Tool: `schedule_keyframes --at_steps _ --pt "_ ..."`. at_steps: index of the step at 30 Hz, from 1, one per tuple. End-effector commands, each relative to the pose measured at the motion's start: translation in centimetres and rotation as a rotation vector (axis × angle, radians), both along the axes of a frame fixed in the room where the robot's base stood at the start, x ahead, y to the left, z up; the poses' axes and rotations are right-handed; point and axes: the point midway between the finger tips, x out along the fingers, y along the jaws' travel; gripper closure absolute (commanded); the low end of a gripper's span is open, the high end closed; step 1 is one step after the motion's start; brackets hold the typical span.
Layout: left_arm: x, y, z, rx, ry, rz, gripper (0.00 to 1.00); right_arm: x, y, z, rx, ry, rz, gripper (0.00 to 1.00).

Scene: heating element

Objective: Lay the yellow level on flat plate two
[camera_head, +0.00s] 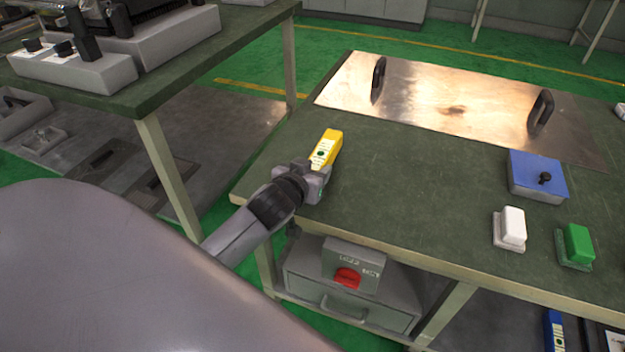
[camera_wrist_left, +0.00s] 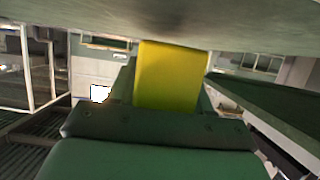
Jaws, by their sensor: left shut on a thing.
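The yellow level (camera_head: 327,147) is in my left gripper (camera_head: 312,178), near the left corner of the green-topped table. The gripper is shut on its near end, and the level points away from it. In the left wrist view the level (camera_wrist_left: 168,75) shows as a yellow block beyond the gripper body. Whether it touches the table top I cannot tell. A shiny metal plate (camera_head: 430,95) with two black handles lies on the far part of the table; no number on it is readable. My right gripper is not in view.
A blue box (camera_head: 538,177) with a black knob, a white block (camera_head: 510,228) and a green block (camera_head: 577,245) stand at the table's right. Below is a red-switch box (camera_head: 348,275). Another bench (camera_head: 150,95) stands left across a gap. The middle of the table is clear.

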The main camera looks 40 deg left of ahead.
Motion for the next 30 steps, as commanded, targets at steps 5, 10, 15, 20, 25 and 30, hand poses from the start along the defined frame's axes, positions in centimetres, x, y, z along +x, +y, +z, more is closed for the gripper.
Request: schedule_keyframes --at_steps 5,10,15,20,25,30 --pt "0.0 0.0 -2.0 0.0 -0.002 0.0 0.9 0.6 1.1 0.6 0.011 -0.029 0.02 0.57" --pt "0.0 0.0 -1.9 0.0 -0.002 0.0 0.9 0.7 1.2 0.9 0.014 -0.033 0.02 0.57" --pt "0.0 0.0 -2.3 0.0 0.001 0.0 0.45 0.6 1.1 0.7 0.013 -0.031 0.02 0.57" --pt "0.0 0.0 -2.2 0.0 0.001 0.0 0.26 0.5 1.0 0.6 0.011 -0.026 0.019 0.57" --pt "0.0 0.0 -2.2 0.0 0.0 0.0 0.26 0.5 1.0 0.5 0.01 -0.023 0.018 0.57" --pt "-0.6 -0.2 -1.6 -0.002 0.0 -0.001 0.26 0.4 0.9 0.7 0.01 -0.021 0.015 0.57"
